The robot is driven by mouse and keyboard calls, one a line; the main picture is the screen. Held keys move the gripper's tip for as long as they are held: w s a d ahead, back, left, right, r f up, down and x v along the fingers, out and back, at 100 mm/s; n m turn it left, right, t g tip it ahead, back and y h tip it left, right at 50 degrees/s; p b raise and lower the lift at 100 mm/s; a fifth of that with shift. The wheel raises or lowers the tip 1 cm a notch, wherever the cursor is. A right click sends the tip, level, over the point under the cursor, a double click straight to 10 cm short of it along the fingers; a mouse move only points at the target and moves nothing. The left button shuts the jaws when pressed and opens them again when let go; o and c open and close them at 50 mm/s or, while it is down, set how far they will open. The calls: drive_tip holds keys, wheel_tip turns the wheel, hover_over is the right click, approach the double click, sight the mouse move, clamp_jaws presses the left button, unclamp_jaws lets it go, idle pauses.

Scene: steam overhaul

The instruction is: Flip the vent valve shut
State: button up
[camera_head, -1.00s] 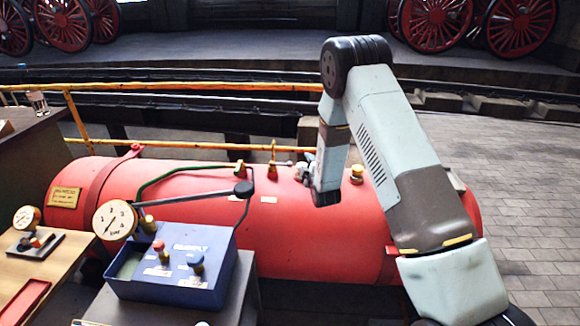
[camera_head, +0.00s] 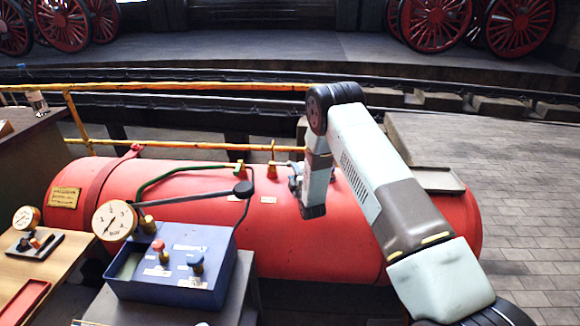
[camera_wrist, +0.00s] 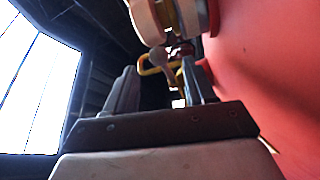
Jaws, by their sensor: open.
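The red boiler (camera_head: 330,235) lies across the head view with several fittings along its top. One has an upright yellow lever on a small base (camera_head: 272,164), just left of my gripper (camera_head: 296,178). I take it for the vent valve, but no readable label confirms this. In the wrist view my gripper (camera_wrist: 158,80) is open, its two dark fingers apart. Beyond the fingertips are a pale rounded fitting (camera_wrist: 160,18) with a yellow band and a grey stalk. A yellow piece (camera_wrist: 152,69) shows between the fingers. I cannot tell any contact.
A blue control box (camera_head: 175,275) with red and blue knobs and a pressure gauge (camera_head: 114,220) stands in front of the boiler. A green hose (camera_head: 185,168) reaches a brass fitting (camera_head: 240,169). A yellow railing (camera_head: 190,148) runs behind. Paved floor at right is clear.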

sight(281, 164)
drive_tip(key=x, duration=0.6)
drive_tip(key=shift+w+a, duration=0.1)
drive_tip(key=shift+w, duration=0.15)
clamp_jaws()
idle(0.3)
drive_tip(key=shift+s, duration=0.1)
